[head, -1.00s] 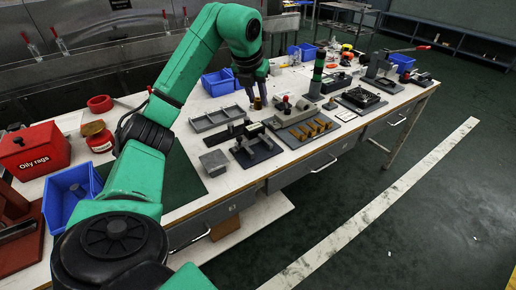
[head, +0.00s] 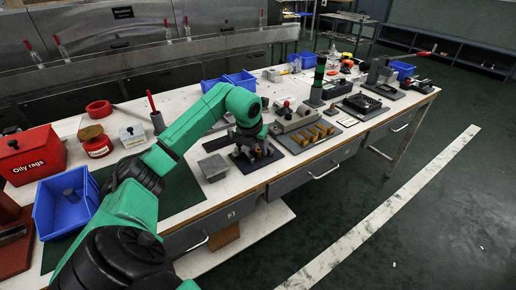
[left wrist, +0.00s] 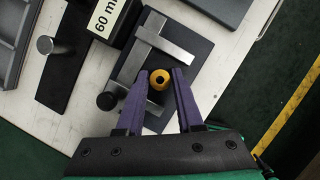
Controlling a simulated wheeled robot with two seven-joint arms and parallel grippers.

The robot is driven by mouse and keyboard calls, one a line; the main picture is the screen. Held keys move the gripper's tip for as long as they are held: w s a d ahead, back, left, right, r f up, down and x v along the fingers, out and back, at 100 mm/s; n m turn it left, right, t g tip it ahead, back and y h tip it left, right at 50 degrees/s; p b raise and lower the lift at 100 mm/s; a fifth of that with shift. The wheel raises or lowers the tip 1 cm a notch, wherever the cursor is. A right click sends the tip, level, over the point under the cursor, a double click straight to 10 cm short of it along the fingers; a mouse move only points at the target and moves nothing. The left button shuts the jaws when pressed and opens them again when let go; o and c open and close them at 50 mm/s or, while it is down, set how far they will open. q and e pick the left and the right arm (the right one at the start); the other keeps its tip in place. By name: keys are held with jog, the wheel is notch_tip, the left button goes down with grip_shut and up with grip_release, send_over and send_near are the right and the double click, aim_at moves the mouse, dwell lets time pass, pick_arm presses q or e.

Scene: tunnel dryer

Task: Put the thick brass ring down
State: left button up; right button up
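The thick brass ring (left wrist: 161,81) is between the fingertips of my left gripper (left wrist: 160,76) in the left wrist view, with its dark hole facing the camera. The ring is over the dark plate (left wrist: 195,50) of a small fixture with grey steel bars (left wrist: 165,40) and a black knob. I cannot tell whether the ring touches the plate. In the head view the left gripper (head: 258,150) is low over this fixture and partly hides it; a bit of brass shows there. My right gripper is not in view.
A grey block (head: 213,166) lies left of the fixture. A plate with several brass pieces (head: 313,134) stands close on the right. A blue bin (head: 58,205) and a red "Oily rags" box (head: 33,153) are at the left. The bench front edge is close.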

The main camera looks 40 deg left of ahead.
pick_arm(q)
jog(key=shift+r, duration=0.2)
jog(key=v, duration=1.1)
jog(key=shift+r+p, duration=0.3)
jog(key=shift+r, duration=0.1)
jog(key=shift+s, duration=0.15)
